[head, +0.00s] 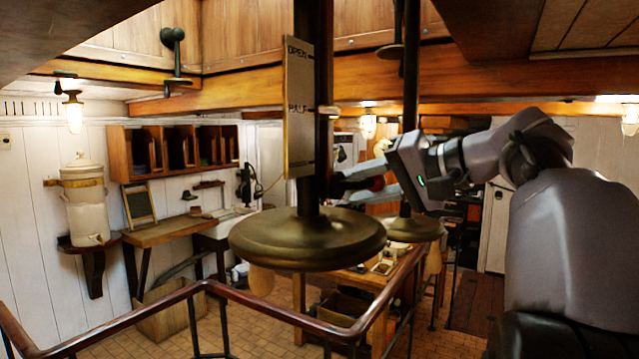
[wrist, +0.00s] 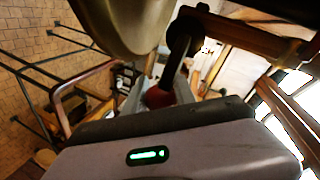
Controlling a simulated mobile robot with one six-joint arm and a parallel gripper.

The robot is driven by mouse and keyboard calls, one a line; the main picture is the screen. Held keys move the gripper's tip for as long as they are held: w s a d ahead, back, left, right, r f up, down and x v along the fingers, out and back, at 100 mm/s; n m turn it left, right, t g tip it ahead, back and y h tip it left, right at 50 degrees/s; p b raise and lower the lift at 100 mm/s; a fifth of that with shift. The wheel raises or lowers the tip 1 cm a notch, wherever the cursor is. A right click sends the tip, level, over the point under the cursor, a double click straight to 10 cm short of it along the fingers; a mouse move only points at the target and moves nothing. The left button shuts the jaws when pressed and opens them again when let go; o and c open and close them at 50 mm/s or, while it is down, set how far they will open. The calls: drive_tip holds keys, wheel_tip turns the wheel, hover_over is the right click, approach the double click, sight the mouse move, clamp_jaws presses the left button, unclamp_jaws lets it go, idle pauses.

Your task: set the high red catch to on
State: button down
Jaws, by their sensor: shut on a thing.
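The red catch (head: 377,184) shows as a small patch of red between my gripper's fingers, beside a dark upright post. In the wrist view it is a red knob (wrist: 160,96) at the end of a dark lever (wrist: 184,40). My gripper (head: 358,186) reaches in from the right and is shut on the red knob. The fingers hide much of it. A tall plate (head: 299,130) beside the post reads OPEN at the top and what looks like HALF lower down. I cannot read an "on" mark.
A round brass flange (head: 307,240) surrounds the post below my gripper; its underside (wrist: 130,22) fills the top of the wrist view. A second post with a flange (head: 412,229) stands behind. A dark red handrail (head: 262,312) crosses the front. Wooden beams run overhead.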

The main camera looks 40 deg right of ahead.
drive_tip(key=shift+f, duration=0.15)
drive_tip(key=c, duration=1.3)
unclamp_jaws()
drive_tip(key=shift+o, duration=1.4)
drive_tip(key=shift+w+a, duration=0.1)
drive_tip(key=shift+w, duration=0.05)
drive_tip(key=v, duration=1.7)
drive_tip(key=shift+s+b, duration=0.25)
drive_tip(key=shift+b, duration=0.05)
